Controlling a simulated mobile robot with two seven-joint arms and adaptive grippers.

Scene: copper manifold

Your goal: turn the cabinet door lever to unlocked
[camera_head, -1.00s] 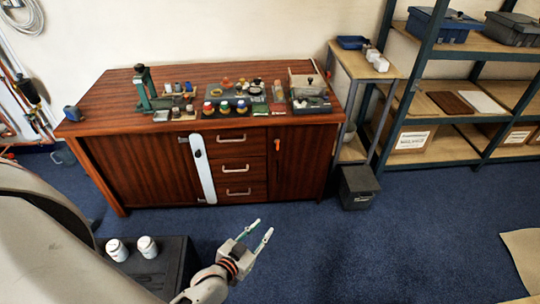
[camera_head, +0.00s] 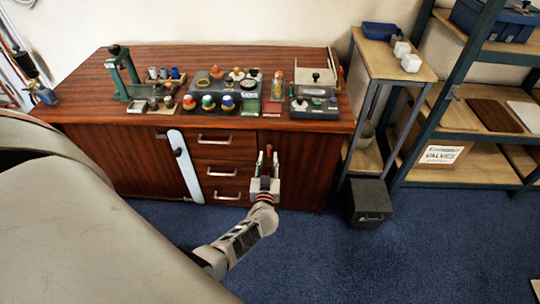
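The wooden cabinet (camera_head: 300,185) stands against the wall, with a small orange lever (camera_head: 269,149) on its right-hand door. The lever is small and partly hidden by my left gripper (camera_head: 267,159), so I cannot tell its exact angle. My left gripper points at the door, its two fingers apart, one on each side of the lever as seen from here. I cannot tell whether either finger touches it. My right gripper is not in view.
A pale upright bar (camera_head: 186,168) with a black knob lies across the cabinet front beside the drawers. Jars and tools crowd the cabinet top. A dark bin (camera_head: 369,204) and a shelf rack (camera_head: 440,100) stand at the right. The blue floor in front is clear.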

